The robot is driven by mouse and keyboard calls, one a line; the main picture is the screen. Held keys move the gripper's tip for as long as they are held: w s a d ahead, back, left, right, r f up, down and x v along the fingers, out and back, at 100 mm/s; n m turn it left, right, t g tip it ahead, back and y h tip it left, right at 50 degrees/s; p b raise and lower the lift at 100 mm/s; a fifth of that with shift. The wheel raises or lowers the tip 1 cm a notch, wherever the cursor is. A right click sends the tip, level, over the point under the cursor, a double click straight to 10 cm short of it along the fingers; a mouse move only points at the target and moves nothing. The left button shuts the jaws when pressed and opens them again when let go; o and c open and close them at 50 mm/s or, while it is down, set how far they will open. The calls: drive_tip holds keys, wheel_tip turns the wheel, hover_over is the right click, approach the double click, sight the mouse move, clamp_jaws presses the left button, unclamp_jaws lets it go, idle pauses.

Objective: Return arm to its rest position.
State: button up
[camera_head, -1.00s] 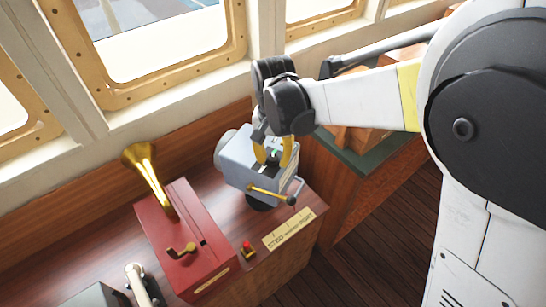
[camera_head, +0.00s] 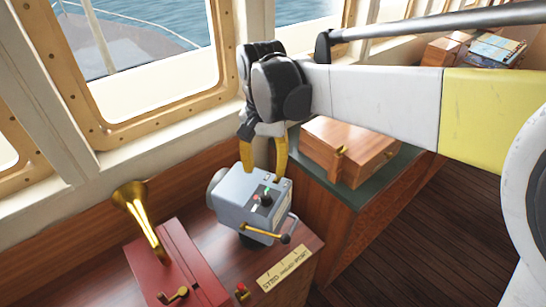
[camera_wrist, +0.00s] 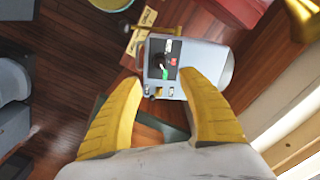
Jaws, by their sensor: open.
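My gripper (camera_head: 263,165) has two yellow fingers, spread apart with nothing between them. In the head view it hangs over the back edge of a grey control box (camera_head: 235,200). The box has a small panel with a black knob and a brass-coloured lever with a dark tip on its front. The wrist view shows the grey box (camera_wrist: 205,62) beyond the open fingertips (camera_wrist: 165,100), apart from them as far as I can tell. My arm reaches in from the right.
A red box with a brass horn (camera_head: 140,215) stands left of the grey box. A wooden box (camera_head: 350,150) sits on a green-topped cabinet at the right. Window frames (camera_head: 140,120) rise close behind my gripper. Wooden floor (camera_head: 420,225) is open at the lower right.

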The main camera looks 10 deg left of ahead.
drive_tip(key=shift+r, duration=0.5)
drive_tip(key=s+d+f+t+y+b, duration=0.1)
drive_tip(key=s+d+b, duration=0.15)
drive_tip(key=d, duration=0.55)
drive_tip(key=s+d+f+t+b, duration=0.1)
drive_tip(key=d+t+b, duration=0.15)
drive_tip(key=d, duration=0.45)
drive_tip(key=s+d+f+t+b, duration=0.2)
drive_tip(key=s+d+f, duration=0.2)
drive_tip(key=d, duration=0.3)
drive_tip(key=s+d+f+t+h+b, duration=0.1)
drive_tip(key=s+d+f+b, duration=0.2)
drive_tip(key=d, duration=0.4)
drive_tip(key=shift+s+d+f+t, duration=0.25)
drive_tip(key=shift+s+f+t, duration=0.1)
drive_tip(key=shift+s+f, duration=0.35)
